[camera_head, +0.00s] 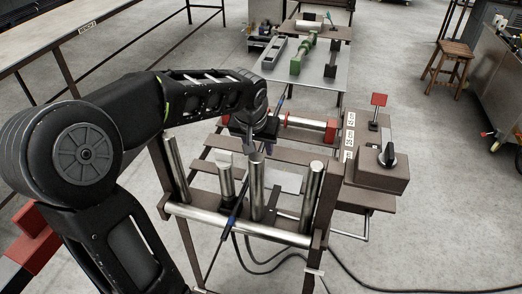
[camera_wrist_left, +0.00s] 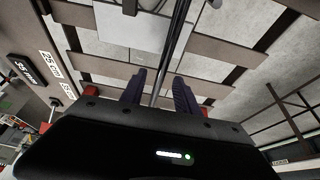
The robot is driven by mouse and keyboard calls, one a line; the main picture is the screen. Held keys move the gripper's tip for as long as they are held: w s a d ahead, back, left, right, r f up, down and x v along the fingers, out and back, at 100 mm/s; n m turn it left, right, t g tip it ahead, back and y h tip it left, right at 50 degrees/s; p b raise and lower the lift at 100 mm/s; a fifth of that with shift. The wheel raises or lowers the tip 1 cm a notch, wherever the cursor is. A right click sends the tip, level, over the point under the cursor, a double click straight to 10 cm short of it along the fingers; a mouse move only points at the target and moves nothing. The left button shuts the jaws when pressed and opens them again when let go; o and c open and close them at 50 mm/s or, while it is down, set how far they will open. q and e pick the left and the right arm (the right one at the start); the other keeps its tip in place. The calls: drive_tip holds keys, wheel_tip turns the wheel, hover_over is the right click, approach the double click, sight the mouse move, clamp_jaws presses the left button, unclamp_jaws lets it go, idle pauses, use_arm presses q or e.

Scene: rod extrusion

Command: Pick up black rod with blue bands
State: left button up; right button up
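The black rod with blue bands (camera_head: 233,217) slants through the brown metal frame. One blue band shows low near the front bar, and a bluish part shows above my left gripper (camera_head: 250,147). In the left wrist view the dark rod (camera_wrist_left: 171,50) runs from the top edge down between the two fingers of my left gripper (camera_wrist_left: 160,82). The fingers are apart, with a gap on either side of the rod; I cannot tell whether it lies at fingertip depth. No blue band is clear in that view. My right gripper is not in view.
Upright steel cylinders (camera_head: 257,190) stand at the frame's front, close to the rod. A control box with a black knob (camera_head: 388,155) is on the right. A red-ended cylinder (camera_head: 305,121) lies behind. A grey table (camera_head: 325,78) holds green and grey parts farther back.

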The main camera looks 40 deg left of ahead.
use_arm(q)
drive_tip(key=shift+c, duration=0.5)
clamp_jaws()
